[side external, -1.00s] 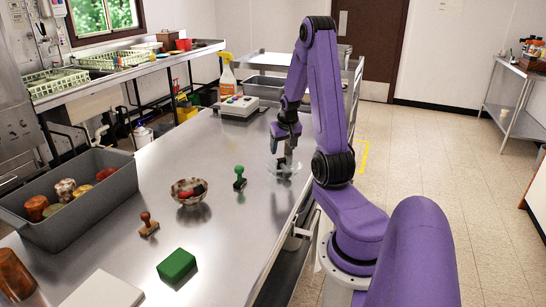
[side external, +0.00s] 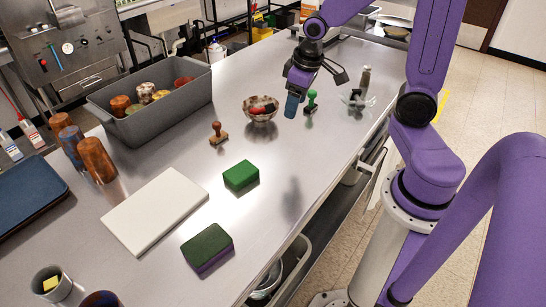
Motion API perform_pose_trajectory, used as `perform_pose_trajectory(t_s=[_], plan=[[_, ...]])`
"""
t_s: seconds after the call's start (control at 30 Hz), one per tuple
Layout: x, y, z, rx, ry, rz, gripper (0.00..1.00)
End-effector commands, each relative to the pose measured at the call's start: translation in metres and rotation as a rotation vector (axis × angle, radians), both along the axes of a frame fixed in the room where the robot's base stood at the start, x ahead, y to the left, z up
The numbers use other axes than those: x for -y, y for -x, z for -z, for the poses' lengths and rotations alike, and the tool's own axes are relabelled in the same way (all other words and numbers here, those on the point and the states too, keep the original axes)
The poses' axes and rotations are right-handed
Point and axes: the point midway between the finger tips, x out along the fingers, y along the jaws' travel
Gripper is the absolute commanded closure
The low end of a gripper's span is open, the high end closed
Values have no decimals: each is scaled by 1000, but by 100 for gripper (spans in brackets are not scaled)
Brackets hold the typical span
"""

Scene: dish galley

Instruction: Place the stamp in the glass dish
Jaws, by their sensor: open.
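The clear glass dish (side external: 371,101) stands near the table's right edge. A stamp-like thing with a brownish upright handle (side external: 365,77) stands at the dish and appears to be in it; its base is hard to make out. A green stamp (side external: 311,101) stands upright left of the dish.
A patterned bowl (side external: 259,118) holds red and dark things. A green block (side external: 241,175), a dark green sponge-like block (side external: 207,244) and a white board (side external: 154,212) lie nearer. A grey bin (side external: 168,118) of several cups is at the back left. The front right tabletop is clear.

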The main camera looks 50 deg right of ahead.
Motion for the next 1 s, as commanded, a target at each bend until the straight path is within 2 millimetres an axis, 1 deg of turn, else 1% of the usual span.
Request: perform_pose_trajectory(t_s=[0.03,0.1,0.17,0.2,0.27,0.3,0.43,0.5,0.6,0.7,0.83,1.0], plan=[[-17,10,-3,-7,0,-66,35],[-35,25,-7,-23,2,-150,35],[-50,39,-9,-38,4,-221,35],[-59,49,-11,-48,6,-269,35],[-72,64,-14,-61,9,-340,35],[-79,75,-15,-70,12,-388,35],[-97,111,-20,-99,24,-545,35],[-103,130,-22,-115,33,-626,35],[-108,154,-25,-135,44,-725,35],[-110,171,-27,-148,55,-801,35],[-110,183,-28,-159,63,-854,35],[-110,186,-28,-163,65,-868,35]])
